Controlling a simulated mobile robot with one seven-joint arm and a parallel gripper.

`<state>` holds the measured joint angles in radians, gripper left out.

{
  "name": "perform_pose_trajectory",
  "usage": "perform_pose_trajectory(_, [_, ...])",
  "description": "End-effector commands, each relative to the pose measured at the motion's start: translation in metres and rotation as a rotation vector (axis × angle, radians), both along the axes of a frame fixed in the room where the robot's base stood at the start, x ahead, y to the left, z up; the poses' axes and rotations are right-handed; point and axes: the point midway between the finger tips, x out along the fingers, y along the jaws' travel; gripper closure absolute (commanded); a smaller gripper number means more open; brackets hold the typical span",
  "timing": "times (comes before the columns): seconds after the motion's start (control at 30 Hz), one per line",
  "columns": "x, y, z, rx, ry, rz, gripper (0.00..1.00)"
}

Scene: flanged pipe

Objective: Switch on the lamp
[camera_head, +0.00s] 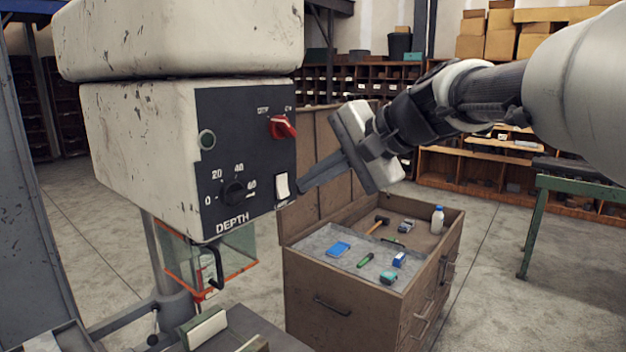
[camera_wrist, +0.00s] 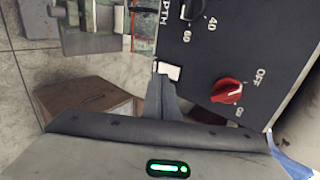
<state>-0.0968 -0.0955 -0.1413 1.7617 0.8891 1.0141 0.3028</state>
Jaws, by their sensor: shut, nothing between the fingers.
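A white rocker switch (camera_head: 283,187) sits at the lower right of the dark control panel (camera_head: 245,137) on a worn cream machine head. It also shows in the wrist view (camera_wrist: 169,71). My gripper (camera_head: 303,187) is shut and empty, its fingertips right beside the switch. In the wrist view the fingertips (camera_wrist: 160,75) overlap the switch's edge; I cannot tell whether they touch it. A red rotary knob (camera_head: 282,127), marked OFF and ON, is above the switch. A dark depth dial (camera_head: 234,191) is to its left. No lit lamp is visible.
A wooden drawer cabinet (camera_head: 366,292) with small tools on top stands below my gripper. A clear guard (camera_head: 190,262) with orange edging hangs under the machine head. A green-framed bench (camera_head: 580,187) is at the right. Floor lies open between cabinet and bench.

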Motion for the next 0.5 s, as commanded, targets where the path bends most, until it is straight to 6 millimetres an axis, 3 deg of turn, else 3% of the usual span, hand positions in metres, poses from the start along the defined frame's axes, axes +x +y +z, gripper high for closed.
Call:
perform_pose_trajectory(0.3, [-0.034,-0.045,0.040,-0.001,-0.002,-0.003,1.00])
perform_pose_trajectory(0.5, [-0.047,-0.061,0.054,-0.001,0.000,-0.002,1.00])
